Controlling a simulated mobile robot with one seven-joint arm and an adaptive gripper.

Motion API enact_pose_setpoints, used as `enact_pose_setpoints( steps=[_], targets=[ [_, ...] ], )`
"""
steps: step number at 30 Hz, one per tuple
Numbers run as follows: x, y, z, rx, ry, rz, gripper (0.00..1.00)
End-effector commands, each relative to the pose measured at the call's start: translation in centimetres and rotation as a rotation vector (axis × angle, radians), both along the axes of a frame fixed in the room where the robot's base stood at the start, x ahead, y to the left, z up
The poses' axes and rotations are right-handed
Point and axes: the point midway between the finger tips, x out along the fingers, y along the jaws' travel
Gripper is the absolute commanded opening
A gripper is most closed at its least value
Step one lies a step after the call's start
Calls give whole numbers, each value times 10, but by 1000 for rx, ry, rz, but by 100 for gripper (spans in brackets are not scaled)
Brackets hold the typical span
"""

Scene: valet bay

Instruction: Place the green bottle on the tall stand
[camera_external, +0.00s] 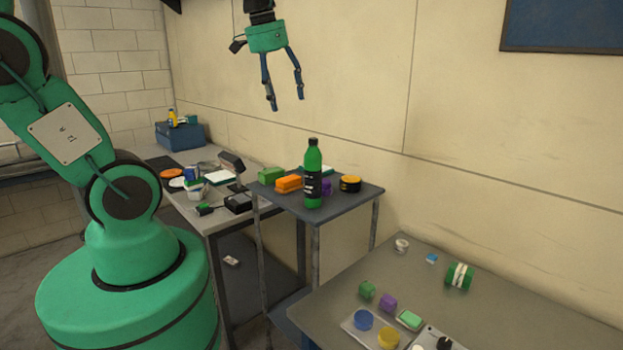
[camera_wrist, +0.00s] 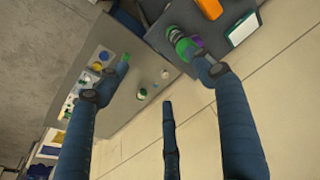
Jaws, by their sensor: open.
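The green bottle (camera_external: 313,178) with a black label stands upright on the dark top of the tall stand (camera_external: 347,199), near its front edge. In the wrist view the bottle (camera_wrist: 181,42) shows from above, close to the tip of the right-hand finger, which partly overlaps that area. My gripper (camera_external: 287,103) is open and empty. It hangs fingers down, up and to the left of the bottle in the external view, well above the stand and apart from it.
Orange (camera_external: 289,184) and green (camera_external: 270,175) blocks, a purple item (camera_external: 326,187) and a black-yellow roll (camera_external: 350,184) crowd the bottle. A cluttered lower table (camera_external: 430,275) stands right. A workbench with a scanner (camera_external: 238,202) stands left. The wall is behind.

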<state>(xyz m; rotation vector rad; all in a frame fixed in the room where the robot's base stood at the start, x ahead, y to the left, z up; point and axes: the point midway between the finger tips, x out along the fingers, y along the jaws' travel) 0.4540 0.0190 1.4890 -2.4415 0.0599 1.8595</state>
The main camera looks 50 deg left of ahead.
Motion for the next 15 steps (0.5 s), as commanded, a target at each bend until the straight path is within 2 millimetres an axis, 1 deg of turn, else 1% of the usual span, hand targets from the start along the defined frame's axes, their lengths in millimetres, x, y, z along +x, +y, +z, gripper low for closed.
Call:
enact_pose_setpoints(
  steps=[1,3,9,12,15],
  targets=[
    [-16,-3,4,-2,-27,7,67],
    [-35,-6,7,-6,-59,16,67],
    [-85,-14,9,-23,-147,45,67],
    [-104,-17,6,-30,-180,56,67],
    [-117,-18,3,-37,-204,64,67]
  ],
)
